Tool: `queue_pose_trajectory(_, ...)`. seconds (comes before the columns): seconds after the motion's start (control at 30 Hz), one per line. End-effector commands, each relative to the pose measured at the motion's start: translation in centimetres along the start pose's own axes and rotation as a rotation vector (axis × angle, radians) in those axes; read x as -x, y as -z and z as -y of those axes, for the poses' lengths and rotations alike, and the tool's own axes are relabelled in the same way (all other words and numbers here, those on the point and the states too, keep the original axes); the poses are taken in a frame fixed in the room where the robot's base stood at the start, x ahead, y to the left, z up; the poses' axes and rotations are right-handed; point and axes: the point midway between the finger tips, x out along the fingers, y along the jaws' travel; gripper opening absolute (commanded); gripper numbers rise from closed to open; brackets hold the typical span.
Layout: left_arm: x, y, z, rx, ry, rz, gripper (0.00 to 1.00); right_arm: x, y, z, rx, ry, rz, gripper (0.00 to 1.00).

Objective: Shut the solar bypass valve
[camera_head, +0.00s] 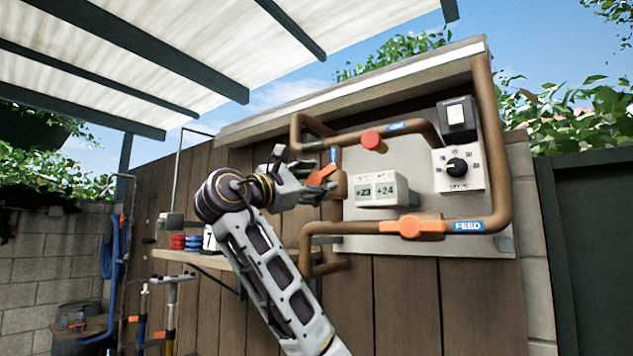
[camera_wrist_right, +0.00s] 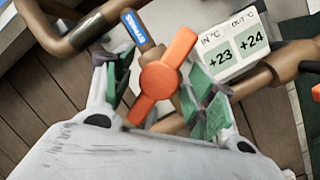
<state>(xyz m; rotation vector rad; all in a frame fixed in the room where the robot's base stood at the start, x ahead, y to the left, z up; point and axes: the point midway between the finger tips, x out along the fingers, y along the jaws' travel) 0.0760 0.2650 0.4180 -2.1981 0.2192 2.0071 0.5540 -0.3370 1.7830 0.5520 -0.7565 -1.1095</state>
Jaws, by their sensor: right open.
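The valve with an orange lever handle (camera_wrist_right: 165,78) sits on a brown pipe beside a small blue label (camera_wrist_right: 134,27), whose text I cannot read. In the wrist view the handle slants across the labelled pipe. My right gripper (camera_wrist_right: 162,88) is open, with its green-padded fingers on either side of the handle; whether either pad touches it I cannot tell. In the head view, the right gripper (camera_head: 310,188) is at the same orange handle (camera_head: 323,174) and partly hides it. My left gripper is not in view.
A temperature display (camera_head: 381,190) reading +23 and +24 is just right of the valve. A red knob (camera_head: 372,140), a second orange valve (camera_head: 411,227) labelled FEED, and a dial box (camera_head: 459,169) are further right. A shelf (camera_head: 200,259) is left, below the gripper.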

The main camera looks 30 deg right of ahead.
Motion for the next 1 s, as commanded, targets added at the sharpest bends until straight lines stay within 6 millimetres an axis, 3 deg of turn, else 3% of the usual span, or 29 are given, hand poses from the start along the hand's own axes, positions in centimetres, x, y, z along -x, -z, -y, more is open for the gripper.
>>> queue_pose_trajectory(0.7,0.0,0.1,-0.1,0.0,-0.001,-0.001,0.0,9.4,0.0,0.0,0.0,-0.001,-0.001,0.56)
queue_pose_trajectory(1.0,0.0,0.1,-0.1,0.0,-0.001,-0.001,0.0,11.3,0.0,0.0,0.0,0.0,0.001,0.56)
